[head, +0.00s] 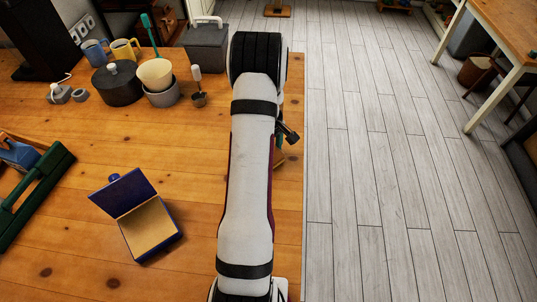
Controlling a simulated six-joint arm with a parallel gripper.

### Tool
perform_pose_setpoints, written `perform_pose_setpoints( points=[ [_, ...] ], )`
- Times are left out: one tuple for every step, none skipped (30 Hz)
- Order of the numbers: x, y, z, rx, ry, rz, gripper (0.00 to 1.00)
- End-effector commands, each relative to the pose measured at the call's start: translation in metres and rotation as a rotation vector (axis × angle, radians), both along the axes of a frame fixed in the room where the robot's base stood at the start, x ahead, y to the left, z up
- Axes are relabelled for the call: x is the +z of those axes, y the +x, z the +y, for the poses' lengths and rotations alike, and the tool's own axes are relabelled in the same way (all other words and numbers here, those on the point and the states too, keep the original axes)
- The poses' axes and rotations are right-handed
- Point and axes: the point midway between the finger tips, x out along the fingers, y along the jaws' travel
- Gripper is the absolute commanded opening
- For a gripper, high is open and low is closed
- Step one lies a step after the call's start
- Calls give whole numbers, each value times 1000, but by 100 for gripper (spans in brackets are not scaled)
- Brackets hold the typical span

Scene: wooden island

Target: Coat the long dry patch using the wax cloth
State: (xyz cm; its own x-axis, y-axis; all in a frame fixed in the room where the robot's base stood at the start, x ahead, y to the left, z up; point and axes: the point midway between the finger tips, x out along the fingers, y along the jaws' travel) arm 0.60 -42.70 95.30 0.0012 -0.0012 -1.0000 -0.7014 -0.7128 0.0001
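My arm stretches up the middle of the view and hides much of the wooden island top (100,160) behind it. A small dark part, probably of my gripper (288,133), sticks out at the arm's right side; its fingers cannot be made out. A bit of teal and a small tan piece (280,159) show just below it, by the island's right edge. I cannot tell whether either is the wax cloth. No long dry patch can be made out on the visible wood. Dark maroon strips show along both sides of the arm, mostly hidden.
An open blue box (150,230) with a tan inside stands left of the arm. A green carrier (38,195) is at far left. A black pot (117,84), mugs (125,50), stacked bowls (156,75) and a grey box (206,45) stand at the back. Floor lies right.

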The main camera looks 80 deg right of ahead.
Motion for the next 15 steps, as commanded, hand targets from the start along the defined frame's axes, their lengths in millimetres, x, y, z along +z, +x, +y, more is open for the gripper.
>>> perform_pose_setpoints(
  points=[
    [0, 0, -3, 1, -1, 1, 36],
    [0, 0, -4, 1, -1, 1, 36],
    [0, 0, -4, 1, -1, 1, 36],
    [0, 0, -4, 1, -1, 1, 36],
    [0, 0, -4, 1, -1, 1, 36],
    [0, 0, -4, 1, -1, 1, 36],
    [0, 0, -4, 1, -1, 1, 36],
    [0, 0, -4, 1, -1, 1, 36],
    [0, 1, -4, 1, -1, 1, 36],
    [0, 2, -4, 2, -1, 1, 36],
    [0, 4, -4, 2, -1, 1, 36],
    [0, 8, -4, 3, -1, 1, 36],
    [0, 11, -4, 4, 0, 0, 36],
    [0, 14, -4, 3, 0, 0, 36],
    [0, 18, -4, 3, 0, 0, 36]
  ],
)
